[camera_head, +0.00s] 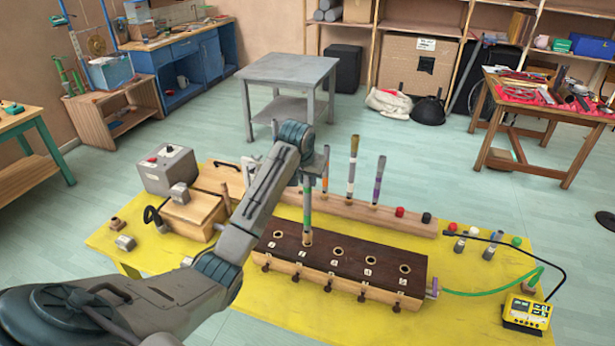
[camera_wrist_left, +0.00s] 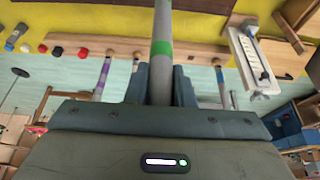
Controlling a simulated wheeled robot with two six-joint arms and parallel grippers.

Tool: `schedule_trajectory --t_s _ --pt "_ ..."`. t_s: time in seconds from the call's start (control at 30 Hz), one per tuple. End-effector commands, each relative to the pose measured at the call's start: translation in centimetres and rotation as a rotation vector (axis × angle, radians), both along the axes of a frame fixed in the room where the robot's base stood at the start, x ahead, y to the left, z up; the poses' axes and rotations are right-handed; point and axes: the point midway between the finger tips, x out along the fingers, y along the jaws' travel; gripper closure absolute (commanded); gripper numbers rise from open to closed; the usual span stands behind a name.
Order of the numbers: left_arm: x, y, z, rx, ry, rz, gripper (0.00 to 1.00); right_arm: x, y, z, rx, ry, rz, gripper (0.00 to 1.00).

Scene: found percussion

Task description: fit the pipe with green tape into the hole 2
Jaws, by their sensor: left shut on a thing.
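The pipe with green tape (camera_head: 307,215) is a slim grey tube standing about upright. Its lower end is at the second hole from the left (camera_head: 307,241) in the dark top of a long wooden block (camera_head: 350,262). I cannot tell how far it is inside the hole, and the hole labels are too small to read. My left gripper (camera_head: 308,175) is shut on the pipe's upper part, above the block. The wrist view shows the pipe (camera_wrist_left: 162,25) and its green band (camera_wrist_left: 162,48) between my left fingers (camera_wrist_left: 162,88). My right gripper is out of view.
Behind the block, a wooden rail (camera_head: 410,223) holds other taped pipes, including a purple-banded one (camera_head: 379,180). The yellow mat (camera_head: 450,315) has free room there.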

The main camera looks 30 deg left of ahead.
Motion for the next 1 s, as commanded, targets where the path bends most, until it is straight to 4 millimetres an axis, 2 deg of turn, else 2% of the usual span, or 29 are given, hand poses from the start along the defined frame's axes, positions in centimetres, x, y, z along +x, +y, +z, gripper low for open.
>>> schedule_trajectory --t_s 1.0 --pt "0.0 0.0 -2.6 0.0 -0.001 0.0 1.0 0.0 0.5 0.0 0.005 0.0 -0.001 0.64"
